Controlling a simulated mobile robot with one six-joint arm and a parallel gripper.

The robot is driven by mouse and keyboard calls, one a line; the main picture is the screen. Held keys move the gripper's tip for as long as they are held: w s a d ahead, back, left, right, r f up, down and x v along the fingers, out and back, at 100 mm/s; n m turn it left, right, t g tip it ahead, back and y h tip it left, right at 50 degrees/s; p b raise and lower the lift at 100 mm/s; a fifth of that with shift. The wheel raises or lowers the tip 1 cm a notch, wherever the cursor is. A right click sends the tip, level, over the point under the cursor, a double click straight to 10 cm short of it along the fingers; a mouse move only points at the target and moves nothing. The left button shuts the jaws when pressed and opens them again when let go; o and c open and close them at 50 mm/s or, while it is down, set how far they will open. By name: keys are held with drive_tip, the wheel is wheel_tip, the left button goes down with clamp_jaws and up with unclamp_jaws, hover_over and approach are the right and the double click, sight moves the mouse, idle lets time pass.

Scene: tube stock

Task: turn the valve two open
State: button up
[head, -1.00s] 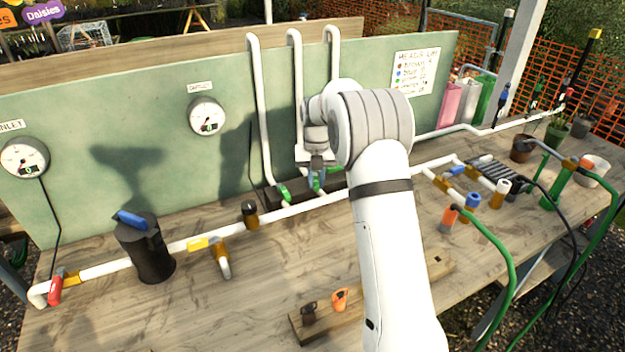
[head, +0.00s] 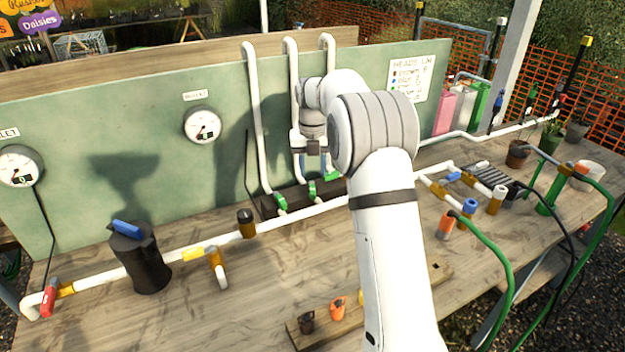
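Three valves with green handles sit in a row at the feet of three white upright pipes, on a dark block. The left one (head: 281,202) and the middle one (head: 312,188) have handles that look roughly in line with their pipes; the right one (head: 334,176) looks turned more crosswise. No number labels on the valves can be read. My gripper (head: 313,158) points down above the middle valve, clear of its handle, in front of the pipes. The fingers are small and blend with the pipes, so their opening is unclear.
A green panel (head: 90,195) with two round gauges, one of them (head: 202,125) nearer the pipes, stands behind. A black canister with a blue handle (head: 127,229) stands left. A long white pipe (head: 310,212) runs in front of the valves.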

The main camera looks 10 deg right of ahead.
drive_tip(key=shift+r, duration=0.5)
drive_tip(key=shift+c, duration=0.5)
